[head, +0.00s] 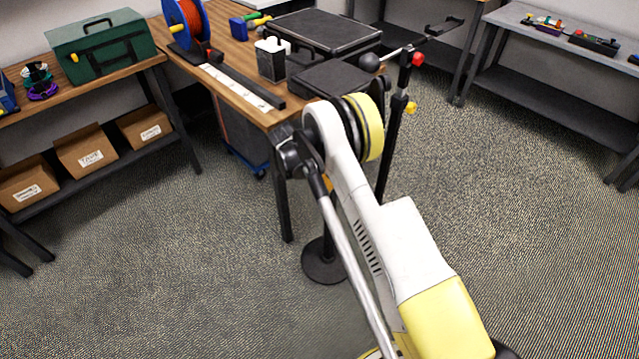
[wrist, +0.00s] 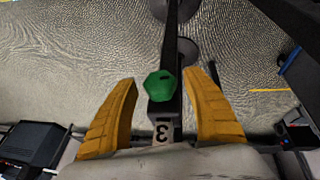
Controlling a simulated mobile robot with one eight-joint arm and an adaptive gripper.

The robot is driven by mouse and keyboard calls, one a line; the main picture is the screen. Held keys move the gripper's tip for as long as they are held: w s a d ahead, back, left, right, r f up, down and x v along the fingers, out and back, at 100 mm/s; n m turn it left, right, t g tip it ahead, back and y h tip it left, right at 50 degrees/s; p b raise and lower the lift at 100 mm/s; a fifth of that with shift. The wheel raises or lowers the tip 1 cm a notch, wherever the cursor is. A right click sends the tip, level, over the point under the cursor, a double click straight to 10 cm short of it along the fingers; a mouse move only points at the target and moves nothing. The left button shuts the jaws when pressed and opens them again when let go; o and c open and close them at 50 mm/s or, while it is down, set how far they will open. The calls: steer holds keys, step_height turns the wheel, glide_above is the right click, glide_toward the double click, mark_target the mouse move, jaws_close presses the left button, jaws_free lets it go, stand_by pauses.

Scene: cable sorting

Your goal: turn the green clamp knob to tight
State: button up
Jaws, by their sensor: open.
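The green clamp knob (wrist: 161,86) shows in the wrist view as a faceted green cap with a small dark mark on its face. It sits on a dark clamp body with a pale label reading "3" (wrist: 162,131). My gripper (wrist: 160,78) is open, with one orange finger to the left of the knob and one to the right. There is a visible gap on both sides, and I cannot tell how far the fingertips are from the knob in depth. In the head view, the green knob and my fingers are hidden behind my arm.
A black stand (head: 390,150) carries a red knob (head: 418,59) and a yellow knob (head: 411,108). The wooden workbench (head: 232,55) stands left of it, with a dark case (head: 322,32) and a cable reel (head: 187,22). Open carpet (head: 500,200) lies to the right.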

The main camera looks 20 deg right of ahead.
steer(key=c, duration=1.1)
steer(key=shift+c, duration=0.2)
steer(key=t+y, duration=0.1)
steer(key=t, duration=0.2)
steer(key=shift+s+d+m+y, duration=0.1)
steer(key=shift+s+m+y, duration=0.05)
steer(key=shift+m+y, duration=0.25)
steer(key=shift+m+t+y, duration=0.3)
steer(key=shift+t+y, duration=0.4)
steer(key=shift+t, duration=0.9)
steer(key=o, duration=1.1)
steer(key=shift+o, duration=0.2)
